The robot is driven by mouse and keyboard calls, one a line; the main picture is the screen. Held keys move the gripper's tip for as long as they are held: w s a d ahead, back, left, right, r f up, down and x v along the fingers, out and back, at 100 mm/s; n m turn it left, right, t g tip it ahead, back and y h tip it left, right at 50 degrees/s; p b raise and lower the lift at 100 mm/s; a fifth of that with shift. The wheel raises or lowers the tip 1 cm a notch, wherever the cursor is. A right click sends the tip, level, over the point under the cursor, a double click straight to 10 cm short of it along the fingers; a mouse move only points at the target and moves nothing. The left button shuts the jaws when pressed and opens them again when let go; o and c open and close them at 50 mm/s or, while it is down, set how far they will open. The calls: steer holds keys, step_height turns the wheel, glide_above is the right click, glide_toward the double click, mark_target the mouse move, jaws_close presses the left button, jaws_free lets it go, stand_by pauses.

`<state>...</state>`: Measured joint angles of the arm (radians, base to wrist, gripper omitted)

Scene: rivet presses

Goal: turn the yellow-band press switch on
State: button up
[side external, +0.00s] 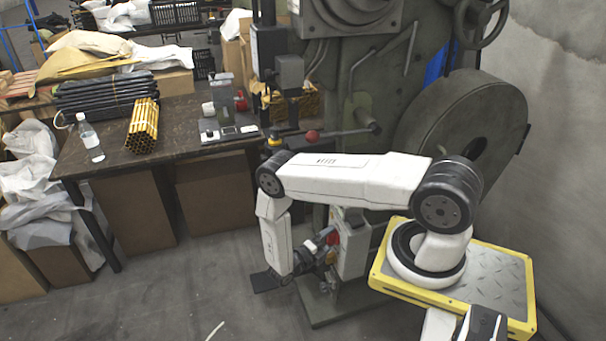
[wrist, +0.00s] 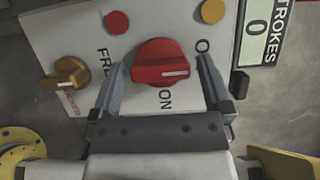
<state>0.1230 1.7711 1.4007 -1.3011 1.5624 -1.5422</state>
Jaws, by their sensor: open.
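A red rotary switch (wrist: 160,50) is on a pale panel in the wrist view. Its white mark points right, toward a label starting with "O" that my finger partly covers. "ON" is printed below the knob. Another label is partly hidden on the left. My gripper (wrist: 161,68) is open, one finger on each side of the knob; I cannot tell whether they touch it. In the side view my gripper (side external: 325,258) is low by the press's control box (side external: 354,245), and the red switch (side external: 332,238) partly shows there. No yellow band is clearly readable on this press.
A gold knob (wrist: 66,75), a red button (wrist: 116,22) and a yellow button (wrist: 212,10) surround the switch. A strokes counter (wrist: 257,28) reads 0. A dark table (side external: 110,158) with tubes and a bottle stands left; the floor in front is mostly clear.

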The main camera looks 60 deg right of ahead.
steer(key=shift+d, duration=0.1)
steer(key=c, duration=1.1)
steer(key=shift+m, duration=0.4)
steer(key=m+g+h, duration=0.1)
steer(key=m, duration=0.2)
steer(key=m+g+h, duration=0.1)
steer(key=m, duration=0.2)
steer(key=shift+f+m, duration=0.15)
steer(key=shift+m, duration=0.15)
steer(key=m+g, duration=0.2)
steer(key=m, duration=0.2)
steer(key=m+g, duration=0.2)
steer(key=m, duration=0.2)
steer(key=shift+w+m+y, duration=0.1)
steer(key=shift+m+y, duration=0.2)
